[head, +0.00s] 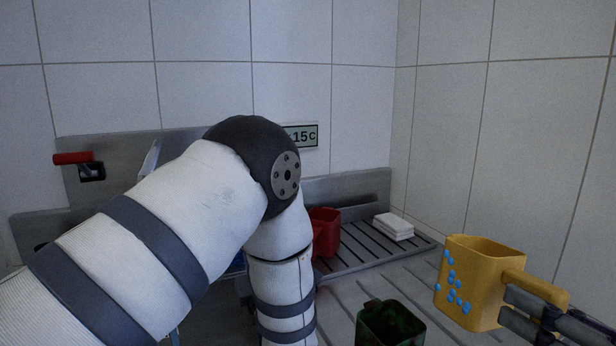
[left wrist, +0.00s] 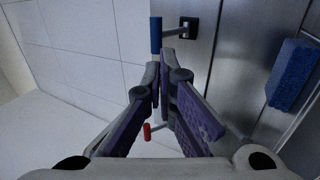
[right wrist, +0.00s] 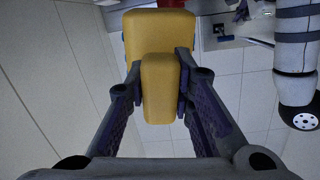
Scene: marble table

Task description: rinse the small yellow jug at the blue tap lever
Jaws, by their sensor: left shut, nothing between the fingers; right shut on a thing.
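The small yellow jug (head: 479,283) is at the right of the head view, upright, with blue drops on its side. My right gripper (head: 533,311) is shut on its handle. The right wrist view shows the yellow handle (right wrist: 158,92) between the fingers and the jug body (right wrist: 148,37) beyond. The blue tap lever (left wrist: 156,35) shows in the left wrist view, on a metal panel. My left gripper (left wrist: 163,62) is shut and empty, its tips close to the lever's end; I cannot tell whether they touch. My left arm hides this gripper and the blue lever in the head view.
A red lever (head: 73,158) is on the back panel at left. A red container (head: 326,230) and a white stack (head: 394,227) stand on the ribbed drainer. A dark green container (head: 390,325) is in front. A blue sponge-like block (left wrist: 293,75) is at the left wrist view's right.

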